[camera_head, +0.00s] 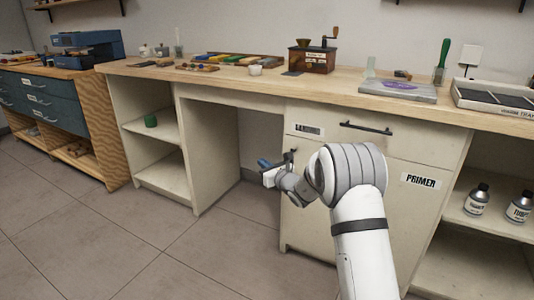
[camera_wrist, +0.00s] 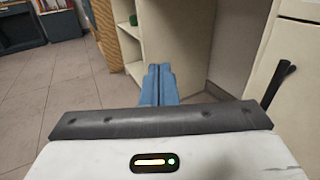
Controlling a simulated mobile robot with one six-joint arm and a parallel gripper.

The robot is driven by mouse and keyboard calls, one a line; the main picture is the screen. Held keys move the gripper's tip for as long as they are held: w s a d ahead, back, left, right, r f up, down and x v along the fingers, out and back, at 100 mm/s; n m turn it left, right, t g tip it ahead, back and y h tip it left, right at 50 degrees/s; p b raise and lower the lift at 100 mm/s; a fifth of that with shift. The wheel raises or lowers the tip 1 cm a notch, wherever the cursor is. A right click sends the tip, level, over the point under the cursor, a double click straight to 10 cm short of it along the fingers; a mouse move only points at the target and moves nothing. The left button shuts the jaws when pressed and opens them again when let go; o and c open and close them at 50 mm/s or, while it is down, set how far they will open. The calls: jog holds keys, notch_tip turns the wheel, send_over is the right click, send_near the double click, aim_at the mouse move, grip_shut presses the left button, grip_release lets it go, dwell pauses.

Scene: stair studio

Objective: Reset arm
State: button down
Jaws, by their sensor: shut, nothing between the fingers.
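My arm reaches up from the bottom right of the head view, in front of the cream cabinet. My gripper (camera_head: 265,164) is at its end, left of the cabinet front and before the open knee space under the counter. In the wrist view the blue fingers of my gripper (camera_wrist: 158,75) lie together, shut, with nothing between them. They point toward the cream shelf unit and the floor.
The wooden counter (camera_head: 330,90) runs across the back. A cabinet door marked PRIMER (camera_head: 420,181) is behind my arm, and a dark handle (camera_wrist: 279,84) is close on the right. Bottles (camera_head: 477,199) stand on the right shelf. The floor (camera_head: 130,240) at left is clear.

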jog(key=s+a+r+n+g+y+p, duration=0.1)
jog(key=s+r+n+g+p, duration=0.9)
jog(key=s+r+n+p, duration=1)
jog(key=s+d+r+n+h+p, duration=0.3)
jog(key=s+d+r+p, duration=0.1)
jog(key=s, duration=0.6)
jog(key=s+d+r+n+g+h+p, duration=0.1)
jog(key=s+d+r+n+h+p, duration=0.2)
jog(key=s+d+r, duration=0.4)
jog(key=s+d+r+n+g+h+p, duration=0.1)
jog(key=s+d+r+h+p, duration=0.4)
jog(key=s, duration=0.8)
jog(key=shift+d+r+n+p, duration=0.4)
jog(key=shift+d+n+p, duration=0.5)
jog(key=shift+d, duration=0.35)
jog(key=shift+s, duration=0.1)
